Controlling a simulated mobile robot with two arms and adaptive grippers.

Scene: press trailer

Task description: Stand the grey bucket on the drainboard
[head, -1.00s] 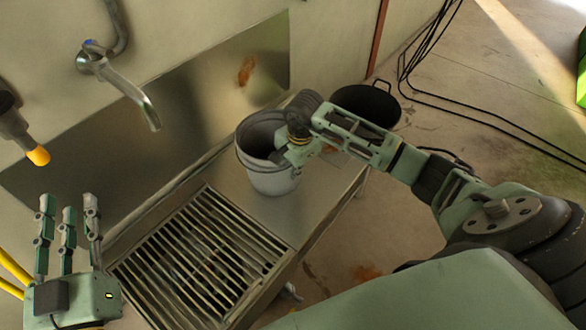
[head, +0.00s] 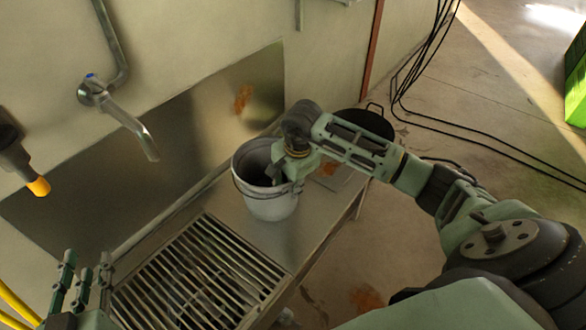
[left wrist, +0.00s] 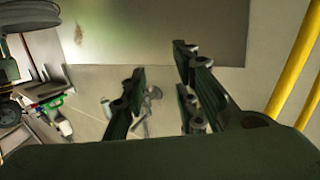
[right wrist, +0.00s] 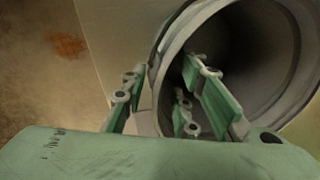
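The grey bucket (head: 268,200) stands upright on the flat steel top (head: 230,202), just beyond the slatted grate (head: 195,275). In the right wrist view I look into its mouth (right wrist: 250,60). My right gripper (head: 285,172) is at the bucket's right rim. In the right wrist view its fingers (right wrist: 165,80) are spread, some inside the mouth and one outside the wall; firm contact is not clear. My left gripper (head: 83,280) is at the lower left, partly cut off. Its fingers (left wrist: 160,80) are apart and empty in the left wrist view.
A tap (head: 125,122) juts from the wall above the steel splashback (head: 195,135). An orange-tipped nozzle (head: 38,186) is at the left. A dark tub (head: 372,122) stands beyond the steel top's right end. Black cables (head: 415,70) lie by the wall and across the floor.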

